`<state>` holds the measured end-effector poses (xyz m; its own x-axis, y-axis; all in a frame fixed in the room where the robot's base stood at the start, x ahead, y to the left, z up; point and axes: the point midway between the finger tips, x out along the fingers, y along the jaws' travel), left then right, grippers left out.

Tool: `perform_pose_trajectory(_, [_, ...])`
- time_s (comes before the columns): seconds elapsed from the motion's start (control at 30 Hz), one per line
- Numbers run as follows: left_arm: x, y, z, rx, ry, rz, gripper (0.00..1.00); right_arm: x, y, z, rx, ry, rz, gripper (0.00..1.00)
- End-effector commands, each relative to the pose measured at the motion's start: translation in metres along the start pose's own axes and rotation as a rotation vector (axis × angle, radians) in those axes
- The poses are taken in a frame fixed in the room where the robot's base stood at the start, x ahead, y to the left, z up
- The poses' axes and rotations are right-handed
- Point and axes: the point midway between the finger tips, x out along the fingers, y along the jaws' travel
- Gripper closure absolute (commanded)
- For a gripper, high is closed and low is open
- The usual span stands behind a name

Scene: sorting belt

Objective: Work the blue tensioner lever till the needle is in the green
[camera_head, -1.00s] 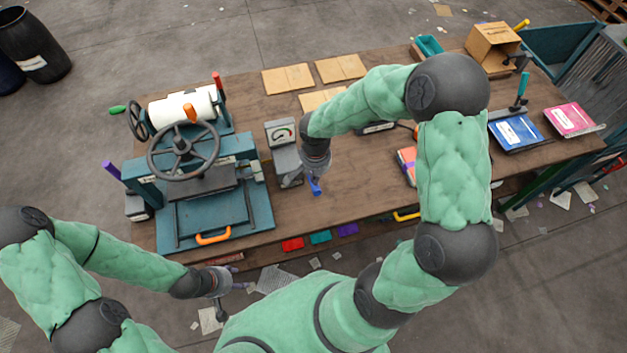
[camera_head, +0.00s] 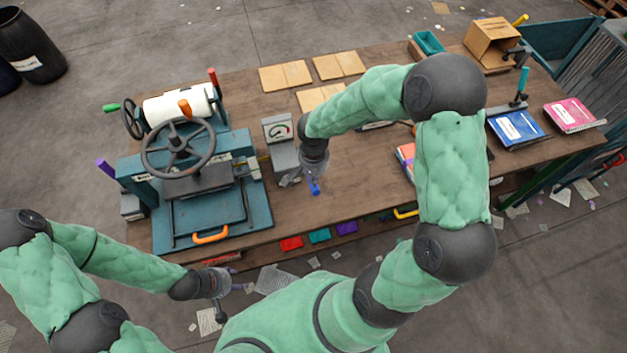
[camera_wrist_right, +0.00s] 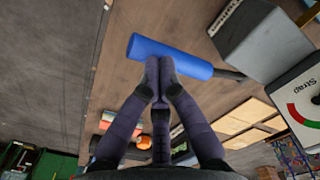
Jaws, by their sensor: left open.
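The blue tensioner lever (camera_head: 315,187) sticks out toward me from the grey gauge unit. In the right wrist view its blue handle (camera_wrist_right: 190,62) lies across the picture, joined to a dark rod. My right gripper (camera_wrist_right: 159,72) has its fingertips together, over the near side of the handle and seemingly touching it; the handle runs across behind them, not between them. The "Strap" gauge (camera_head: 279,131) has a white dial with red and green arcs; it is cut off in the right wrist view (camera_wrist_right: 303,98). I cannot tell where its needle points. My left gripper (camera_head: 222,296) is open and empty, off the table's front edge.
A teal press (camera_head: 262,212) with a handwheel (camera_head: 178,148) stands left of the gauge. Cardboard sheets (camera_head: 286,77) lie behind it. Blue (camera_head: 516,128) and pink (camera_head: 572,115) packets lie at the right.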

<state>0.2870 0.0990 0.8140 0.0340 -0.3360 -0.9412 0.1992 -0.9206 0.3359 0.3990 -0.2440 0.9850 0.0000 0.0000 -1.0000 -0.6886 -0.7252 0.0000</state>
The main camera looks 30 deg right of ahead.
Motion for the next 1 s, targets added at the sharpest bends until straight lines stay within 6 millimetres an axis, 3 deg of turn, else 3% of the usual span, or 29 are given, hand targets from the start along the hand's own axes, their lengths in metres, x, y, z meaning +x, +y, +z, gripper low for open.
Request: perform_pose_trajectory(1.0, [0.021, -0.008, -0.001, 0.000, 0.000, 0.000, 0.47, 0.023, 0.000, 0.000, 0.000, 0.000, 0.000, 1.00])
